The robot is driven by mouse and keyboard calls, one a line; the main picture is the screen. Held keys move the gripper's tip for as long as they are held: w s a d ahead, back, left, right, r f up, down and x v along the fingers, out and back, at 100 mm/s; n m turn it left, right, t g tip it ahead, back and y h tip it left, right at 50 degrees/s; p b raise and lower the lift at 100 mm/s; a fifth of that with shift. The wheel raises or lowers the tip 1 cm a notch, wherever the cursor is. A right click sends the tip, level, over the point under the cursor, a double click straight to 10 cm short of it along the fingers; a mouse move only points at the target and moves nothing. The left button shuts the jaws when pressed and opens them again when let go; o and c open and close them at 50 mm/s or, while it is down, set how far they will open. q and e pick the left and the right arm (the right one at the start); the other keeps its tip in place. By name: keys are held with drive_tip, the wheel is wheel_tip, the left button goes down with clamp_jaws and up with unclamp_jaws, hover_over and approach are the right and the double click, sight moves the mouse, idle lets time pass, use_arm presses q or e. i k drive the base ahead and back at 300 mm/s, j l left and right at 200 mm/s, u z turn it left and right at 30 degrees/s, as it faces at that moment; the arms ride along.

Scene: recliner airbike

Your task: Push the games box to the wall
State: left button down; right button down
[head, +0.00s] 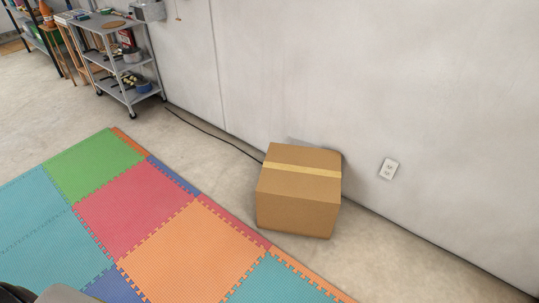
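The games box (297,207) is a closed brown cardboard box with a strip of tan tape across its top. It stands upright on the concrete floor, right of the middle in the head view. Its far side is close to the pale wall (300,70); I cannot tell whether it touches the wall. Its near left corner is close to the edge of the foam mat. Neither of my grippers is in view.
A coloured foam mat (119,204) covers the floor at the left and front. A black cable (213,136) runs along the wall to behind the box. A grey shelf cart (121,65) stands at the upper left. A white outlet (388,169) is on the wall right of the box.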

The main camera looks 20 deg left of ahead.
sight(298, 191)
drive_tip(key=i+j+z, duration=0.1)
drive_tip(key=z, duration=1.65)
drive_tip(key=j, duration=1.2)
drive_tip(key=j+z, duration=0.1)
drive_tip(key=j, duration=1.15)
drive_tip(key=k+j, duration=0.15)
drive_tip(key=j, duration=1.05)
